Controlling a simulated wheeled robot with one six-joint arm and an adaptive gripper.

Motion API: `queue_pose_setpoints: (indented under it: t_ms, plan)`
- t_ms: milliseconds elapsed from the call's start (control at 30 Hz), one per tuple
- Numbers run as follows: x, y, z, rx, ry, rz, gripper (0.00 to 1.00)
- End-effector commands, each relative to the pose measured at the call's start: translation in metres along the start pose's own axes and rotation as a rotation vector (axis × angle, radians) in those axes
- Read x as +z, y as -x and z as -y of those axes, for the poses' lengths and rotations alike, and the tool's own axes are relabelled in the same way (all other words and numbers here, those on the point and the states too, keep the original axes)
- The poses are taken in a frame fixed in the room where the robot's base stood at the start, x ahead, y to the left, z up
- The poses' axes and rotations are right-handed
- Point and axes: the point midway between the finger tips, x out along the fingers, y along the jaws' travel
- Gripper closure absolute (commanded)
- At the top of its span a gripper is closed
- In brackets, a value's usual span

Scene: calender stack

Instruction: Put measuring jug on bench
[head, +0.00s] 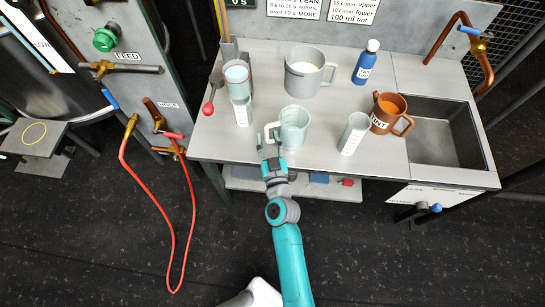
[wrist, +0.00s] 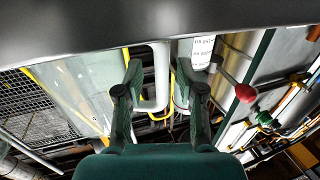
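The translucent measuring jug (head: 294,128) stands upright on the grey bench (head: 222,143), near its front edge. Its handle points left, toward my gripper (head: 271,138). In the wrist view the picture is inverted, with the bench surface along the top and the jug's clear wall (wrist: 80,88) at the left. My gripper (wrist: 163,92) has its two fingers spread apart there. The pale handle (wrist: 160,72) shows between them, with gaps visible on both sides. I see no firm hold on it.
A labelled beaker (head: 241,110) is close left of the jug; another (head: 354,133) stands right. A grey pitcher (head: 304,72) is behind. A brown jug (head: 387,112), blue bottle (head: 366,62) and sink (head: 440,133) are further right. A red-knobbed lever (head: 209,107) is at left.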

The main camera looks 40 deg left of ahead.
Motion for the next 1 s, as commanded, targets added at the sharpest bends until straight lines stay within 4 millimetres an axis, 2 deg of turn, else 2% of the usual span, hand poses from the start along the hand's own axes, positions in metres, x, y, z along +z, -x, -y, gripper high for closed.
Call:
queue_pose_setpoints:
  t_ms: [233, 467, 800, 1000]
  plan:
    - [0.001, 0.046, 0.0, 0.0, -0.001, 0.003, 0.62]
    - [0.001, 0.076, 0.0, 0.0, -0.001, 0.002, 0.62]
    - [0.0, 0.099, 0.0, 0.0, -0.001, 0.001, 0.62]
    - [0.0, 0.104, 0.0, 0.0, -0.001, 0.001, 0.62]
